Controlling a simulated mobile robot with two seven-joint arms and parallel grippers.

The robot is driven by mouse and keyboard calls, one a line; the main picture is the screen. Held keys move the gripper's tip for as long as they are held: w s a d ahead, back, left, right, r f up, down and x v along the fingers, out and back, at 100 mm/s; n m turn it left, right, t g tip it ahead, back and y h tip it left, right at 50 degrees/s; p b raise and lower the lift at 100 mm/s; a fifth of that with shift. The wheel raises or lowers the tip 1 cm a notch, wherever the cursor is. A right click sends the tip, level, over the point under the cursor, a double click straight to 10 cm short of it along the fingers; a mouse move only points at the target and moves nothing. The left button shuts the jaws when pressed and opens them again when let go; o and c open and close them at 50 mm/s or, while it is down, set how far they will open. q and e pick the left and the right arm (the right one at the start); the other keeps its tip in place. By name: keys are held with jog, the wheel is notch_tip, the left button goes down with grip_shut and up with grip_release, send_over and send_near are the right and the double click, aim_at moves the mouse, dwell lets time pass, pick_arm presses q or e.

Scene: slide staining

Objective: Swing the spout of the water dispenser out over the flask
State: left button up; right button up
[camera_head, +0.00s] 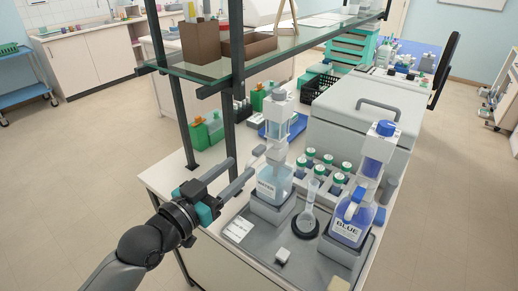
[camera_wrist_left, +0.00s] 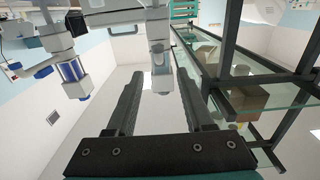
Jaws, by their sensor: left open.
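The water dispenser (camera_head: 272,186) is a clear bottle labelled WATER on a grey block, with a clear upper chamber. Its pale grey spout (camera_head: 259,150) points left, away from the flask, in the head view. The flask (camera_head: 308,218) stands upright in a black ring to the right of the dispenser. My left gripper (camera_head: 242,168) is open, left of the dispenser, with its fingers reaching toward the spout. In the left wrist view a pale, part-clear piece, apparently the spout (camera_wrist_left: 160,70), shows between the open fingertips (camera_wrist_left: 157,80); contact cannot be told. My right gripper is out of view.
The BLUE dispenser (camera_head: 348,225) stands right of the flask. Several green-capped bottles (camera_head: 328,170) stand behind. A glass shelf (camera_head: 215,72) on dark posts rises behind my left gripper. A small pale block (camera_head: 282,256) lies on the grey tray (camera_head: 258,245).

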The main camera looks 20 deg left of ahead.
aim_at(254, 155)
pick_arm(q)
jog(key=shift+x, duration=4.3)
jog(key=shift+c, duration=0.4)
grip_shut()
